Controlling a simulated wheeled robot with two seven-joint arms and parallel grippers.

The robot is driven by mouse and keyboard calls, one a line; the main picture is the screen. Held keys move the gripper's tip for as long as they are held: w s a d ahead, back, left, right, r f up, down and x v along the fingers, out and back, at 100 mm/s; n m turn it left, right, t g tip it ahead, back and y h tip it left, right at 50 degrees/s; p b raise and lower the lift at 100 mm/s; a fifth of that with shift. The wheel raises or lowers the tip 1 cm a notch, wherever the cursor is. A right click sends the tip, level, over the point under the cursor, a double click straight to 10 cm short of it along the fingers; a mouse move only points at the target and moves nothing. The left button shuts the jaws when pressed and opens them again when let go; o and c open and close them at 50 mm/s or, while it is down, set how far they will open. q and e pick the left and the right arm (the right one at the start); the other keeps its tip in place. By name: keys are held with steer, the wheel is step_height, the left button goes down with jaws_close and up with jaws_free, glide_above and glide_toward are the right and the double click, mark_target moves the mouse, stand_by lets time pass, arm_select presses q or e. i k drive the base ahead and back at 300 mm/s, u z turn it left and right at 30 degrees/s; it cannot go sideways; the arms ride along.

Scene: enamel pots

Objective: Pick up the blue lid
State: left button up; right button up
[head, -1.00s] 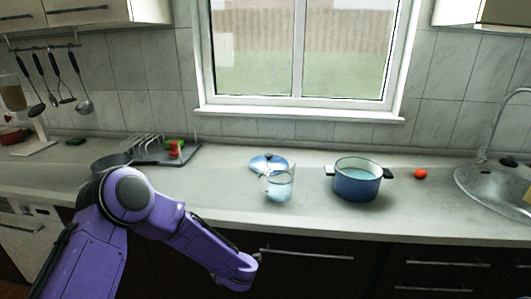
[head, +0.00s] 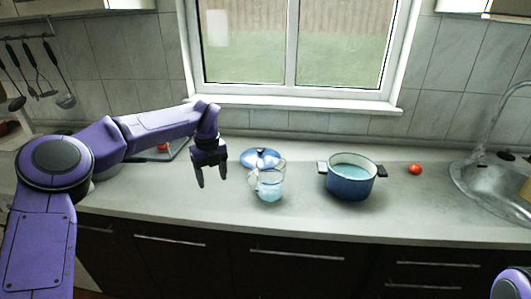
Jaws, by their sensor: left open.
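The blue lid (head: 258,156) lies on the counter behind a clear glass jug, which hides part of its front edge. The blue enamel pot (head: 350,181) stands uncovered to the right, with a light blue inside and two dark handles. My left gripper (head: 211,183) is open and empty, fingers pointing down, to the left of the lid and apart from it. My right gripper is not in view; only a small purple part of my body shows at the bottom right corner.
The glass jug (head: 269,184) stands close in front of the lid. A red tomato (head: 415,169) lies right of the pot, near the sink (head: 490,180). The window wall rises behind the counter. The counter (head: 270,222) in front of jug and pot is clear.

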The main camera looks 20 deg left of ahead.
mark_target(249, 158)
steer(key=i, duration=1.25)
